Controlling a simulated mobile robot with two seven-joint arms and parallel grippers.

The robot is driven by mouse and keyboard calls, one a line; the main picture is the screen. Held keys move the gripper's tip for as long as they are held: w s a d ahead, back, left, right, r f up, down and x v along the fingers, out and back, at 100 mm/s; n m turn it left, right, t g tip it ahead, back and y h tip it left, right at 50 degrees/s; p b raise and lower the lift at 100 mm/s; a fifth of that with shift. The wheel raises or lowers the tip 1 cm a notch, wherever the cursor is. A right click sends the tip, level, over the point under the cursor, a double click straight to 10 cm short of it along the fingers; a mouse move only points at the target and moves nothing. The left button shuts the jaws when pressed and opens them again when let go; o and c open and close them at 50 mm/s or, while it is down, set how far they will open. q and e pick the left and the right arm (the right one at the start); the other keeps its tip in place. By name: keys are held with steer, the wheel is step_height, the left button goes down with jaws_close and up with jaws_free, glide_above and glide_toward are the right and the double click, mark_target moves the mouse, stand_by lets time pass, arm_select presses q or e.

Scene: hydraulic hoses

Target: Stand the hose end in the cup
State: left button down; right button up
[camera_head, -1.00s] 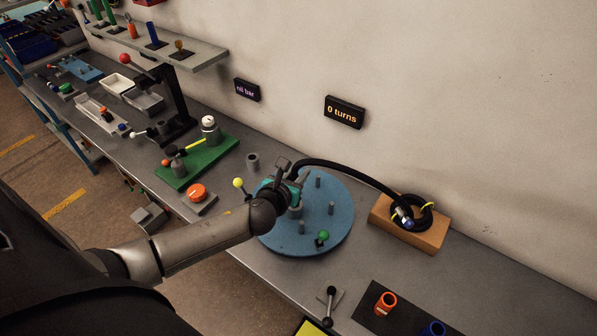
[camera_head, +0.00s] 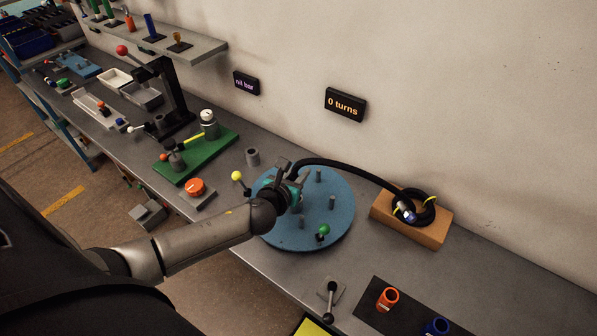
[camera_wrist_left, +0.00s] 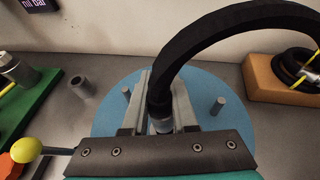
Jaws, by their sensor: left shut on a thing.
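The black hose (camera_head: 345,165) arches from my left gripper (camera_head: 288,178) over the blue round plate to a coil on a wooden block. In the left wrist view the hose (camera_wrist_left: 190,50) rises from between the two fingers (camera_wrist_left: 160,112), which are shut on its end with a metal fitting (camera_wrist_left: 161,126). The fingertips are over the blue plate; the gap to the plate cannot be told. A small grey cup (camera_head: 252,157), open at the top, stands empty-looking on the bench, left of the gripper and apart from it. It also shows in the left wrist view (camera_wrist_left: 82,88). My right gripper is out of view.
The blue round plate (camera_head: 275,235) carries several upright pegs and a green knob. The wooden block (camera_head: 420,236) holds the coil. A yellow-knobbed lever (camera_head: 237,176) and green board (camera_head: 190,165) stand left. Orange (camera_head: 387,299) and blue (camera_head: 435,328) cups stand front right.

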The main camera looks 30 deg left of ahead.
arm_select(q)
steer(key=shift+f+b, duration=0.65)
steer(key=shift+f, duration=0.2)
steer(key=c, duration=0.6)
jaws_free()
steer(key=shift+s, duration=0.1)
steer(key=p+v, duration=0.1)
steer(key=v, duration=1.4)
steer(key=shift+d+p, duration=0.1)
steer(key=shift+p, duration=0.3)
